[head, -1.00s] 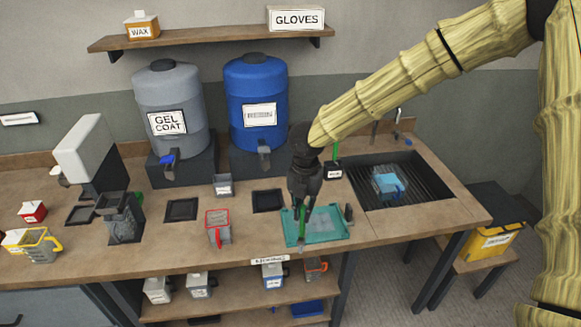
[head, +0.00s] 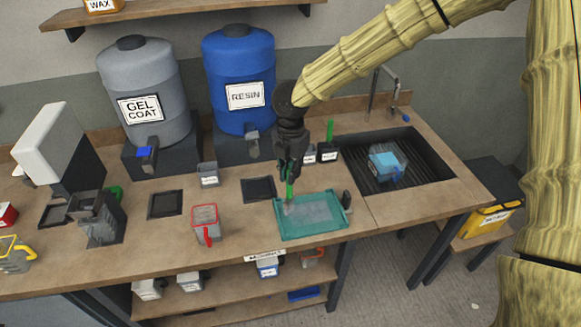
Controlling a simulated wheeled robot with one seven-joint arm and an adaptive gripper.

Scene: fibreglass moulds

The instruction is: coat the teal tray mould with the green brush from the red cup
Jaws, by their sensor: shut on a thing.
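The teal tray mould (head: 330,231) lies on the workbench, right of centre, with a pale, patchy greyish area on its floor. My gripper (head: 289,176) is shut on the green brush (head: 290,191), held upright with its lower end at the tray's back left part. I cannot tell whether the bristles touch the tray. The red cup (head: 204,214), clear with a red rim and handle, stands on the bench left of the tray.
A sink (head: 358,172) holding a blue-and-clear jug (head: 385,162) is right of the tray. Small labelled pots (head: 327,154), one with a green handle upright, stand behind it. The resin drum (head: 238,75) and gel coat drum (head: 142,90) stand at the back. A dark square pad (head: 258,189) lies left of the tray.

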